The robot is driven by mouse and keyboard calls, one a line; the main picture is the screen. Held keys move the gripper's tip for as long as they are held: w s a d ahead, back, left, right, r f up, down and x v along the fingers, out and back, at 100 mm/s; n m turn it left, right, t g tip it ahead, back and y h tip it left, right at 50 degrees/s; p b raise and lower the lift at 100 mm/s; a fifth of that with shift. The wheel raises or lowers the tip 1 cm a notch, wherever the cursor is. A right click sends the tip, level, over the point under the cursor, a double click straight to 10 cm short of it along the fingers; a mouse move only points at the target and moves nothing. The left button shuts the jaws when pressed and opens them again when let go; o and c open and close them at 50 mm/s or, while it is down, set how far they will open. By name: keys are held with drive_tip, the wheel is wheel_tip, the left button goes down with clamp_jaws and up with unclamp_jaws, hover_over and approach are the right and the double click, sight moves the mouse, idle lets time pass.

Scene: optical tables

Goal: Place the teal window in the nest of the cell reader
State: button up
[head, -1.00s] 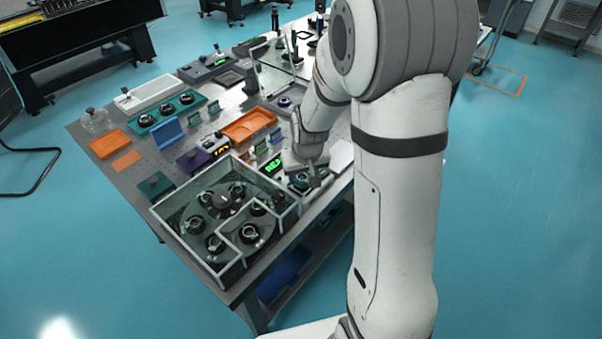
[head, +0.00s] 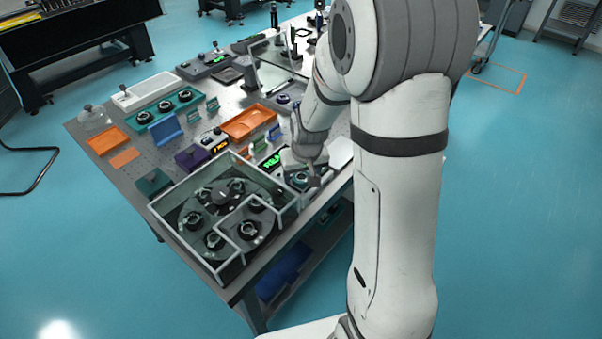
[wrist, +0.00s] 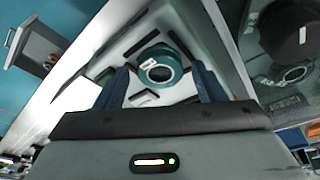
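The teal window (wrist: 162,68) is a short teal ring with a dark, glassy centre. In the wrist view it lies flat on a pale plate (wrist: 130,48) with black slots, which I take to be the cell reader's nest. My gripper (wrist: 160,75) is open, with one dark blue finger on each side of the window and a visible gap to it. In the head view my gripper (head: 304,176) is low at the table's right front edge, beside the reader's green-lit display (head: 272,161). The arm and gripper partly hide the nest there.
A clear-walled enclosure (head: 172,212) with several round dark holders stands just left of my gripper. Orange trays (head: 249,122), a purple box (head: 192,157) and a teal rack (head: 165,110) lie farther back. A clear upright panel (head: 285,70) stands behind the arm.

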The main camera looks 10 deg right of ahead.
drive_tip(key=shift+r+p, duration=0.6)
drive_tip(key=v, duration=1.2)
drive_tip(key=s+r, duration=0.1)
drive_tip(key=s, duration=0.5)
drive_tip(key=s+r, duration=0.1)
drive_tip(key=s, duration=0.5)
drive_tip(key=s+r+b, duration=0.1)
drive_tip(key=s, duration=0.5)
drive_tip(key=shift+a+r, duration=0.1)
drive_tip(key=shift+a, duration=0.05)
drive_tip(key=shift+c, duration=0.5)
